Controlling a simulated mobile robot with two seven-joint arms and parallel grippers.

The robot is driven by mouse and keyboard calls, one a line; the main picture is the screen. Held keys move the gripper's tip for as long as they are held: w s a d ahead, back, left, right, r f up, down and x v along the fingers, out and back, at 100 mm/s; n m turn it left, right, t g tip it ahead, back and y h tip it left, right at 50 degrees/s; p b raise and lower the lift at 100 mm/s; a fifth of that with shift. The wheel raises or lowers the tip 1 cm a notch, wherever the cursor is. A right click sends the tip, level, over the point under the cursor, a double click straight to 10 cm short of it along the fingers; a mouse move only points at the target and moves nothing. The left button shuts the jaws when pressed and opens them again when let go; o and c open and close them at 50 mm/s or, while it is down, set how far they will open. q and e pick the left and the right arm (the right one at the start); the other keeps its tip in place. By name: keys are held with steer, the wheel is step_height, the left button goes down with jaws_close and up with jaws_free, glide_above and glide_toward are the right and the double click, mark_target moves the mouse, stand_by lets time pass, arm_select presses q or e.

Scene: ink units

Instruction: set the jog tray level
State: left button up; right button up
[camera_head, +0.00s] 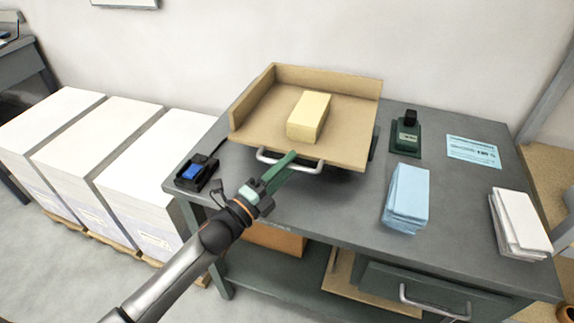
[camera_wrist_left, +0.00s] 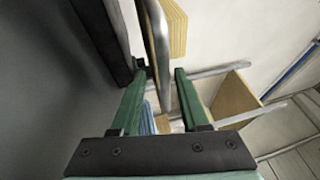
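The jog tray (camera_head: 350,110) is a tan wooden board with raised walls at its back and left. It stands above the grey table and looks tilted. A pale yellow block (camera_head: 309,116) rests on it. A metal handle (camera_head: 312,168) runs along its front edge. My left gripper (camera_head: 291,156) is at this handle, its green fingers reaching up to it. In the left wrist view the handle bar (camera_wrist_left: 156,45) passes between the two fingers (camera_wrist_left: 159,72), with gaps showing beside it. The fingers are apart. My right gripper is not in view.
A black device with a blue top (camera_head: 194,172) sits left of the tray. A green stamp-like device (camera_head: 406,135), a blue card (camera_head: 473,151), a blue stack (camera_head: 406,196) and a white stack (camera_head: 519,222) lie to the right. Large paper stacks (camera_head: 150,190) stand on the floor at left.

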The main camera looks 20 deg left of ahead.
arm_select(q)
steer(key=shift+r, duration=0.1)
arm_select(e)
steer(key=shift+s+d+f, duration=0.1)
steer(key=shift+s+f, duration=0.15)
arm_select(q)
steer(key=shift+s+a, duration=0.2)
steer(key=shift+s, duration=0.05)
steer(key=v, duration=1.2)
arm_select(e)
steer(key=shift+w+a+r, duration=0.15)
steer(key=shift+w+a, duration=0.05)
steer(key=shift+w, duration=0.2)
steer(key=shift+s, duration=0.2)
